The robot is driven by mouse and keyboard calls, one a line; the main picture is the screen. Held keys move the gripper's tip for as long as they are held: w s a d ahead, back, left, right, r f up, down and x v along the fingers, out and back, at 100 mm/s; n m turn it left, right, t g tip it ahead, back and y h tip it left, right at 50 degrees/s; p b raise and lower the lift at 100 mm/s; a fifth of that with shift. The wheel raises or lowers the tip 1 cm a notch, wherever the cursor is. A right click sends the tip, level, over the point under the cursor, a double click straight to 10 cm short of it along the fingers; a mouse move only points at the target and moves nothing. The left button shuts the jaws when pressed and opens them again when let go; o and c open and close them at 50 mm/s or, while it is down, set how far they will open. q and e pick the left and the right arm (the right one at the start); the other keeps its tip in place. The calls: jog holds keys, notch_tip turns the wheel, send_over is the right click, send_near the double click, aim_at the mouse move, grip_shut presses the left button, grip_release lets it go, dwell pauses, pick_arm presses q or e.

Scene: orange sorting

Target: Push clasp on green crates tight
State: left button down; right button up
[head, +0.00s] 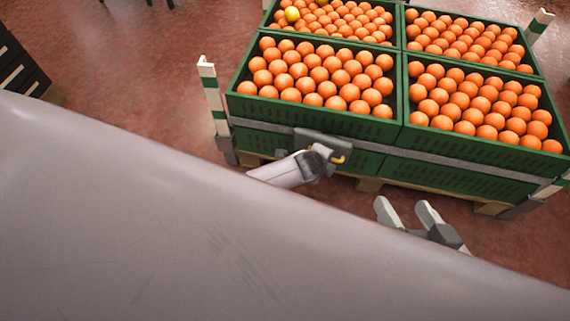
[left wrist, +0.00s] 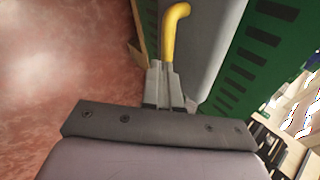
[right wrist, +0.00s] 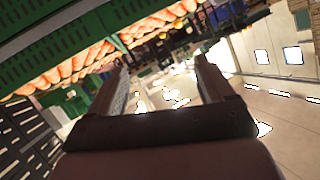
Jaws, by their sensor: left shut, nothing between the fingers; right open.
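The clasp is a grey plate (head: 320,140) on the metal strap (head: 265,127) across the front of the green crates (head: 300,110). Its yellow handle (head: 339,159) is bent; it also shows in the left wrist view (left wrist: 175,22). My left gripper (head: 321,152) is shut and empty, its tips right at the clasp. In the left wrist view, the shut fingers (left wrist: 162,78) overlap the handle's lower part; I cannot tell whether they touch it. My right gripper (head: 406,208) is open and empty, in front of the crates, right of the clasp. It also shows in the right wrist view (right wrist: 160,80).
Oranges fill the crates, with one yellowish fruit (head: 292,14) at the back left. White-and-green corner posts (head: 212,95) frame the stack, which stands on a wooden pallet (head: 369,185). Dark slatted crates (head: 18,68) stand at the far left. Reddish floor (head: 140,70) lies clear between.

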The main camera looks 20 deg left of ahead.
pick_arm(q)
jog(key=shift+w+d+b, duration=0.35)
jog(key=shift+w+d, duration=0.05)
jog(key=shift+w, duration=0.2)
pick_arm(e)
jog(key=shift+w+a+r+y, duration=0.1)
jog(key=shift+a+y, duration=0.25)
jog(key=shift+y, duration=0.05)
jog(key=shift+d, duration=0.1)
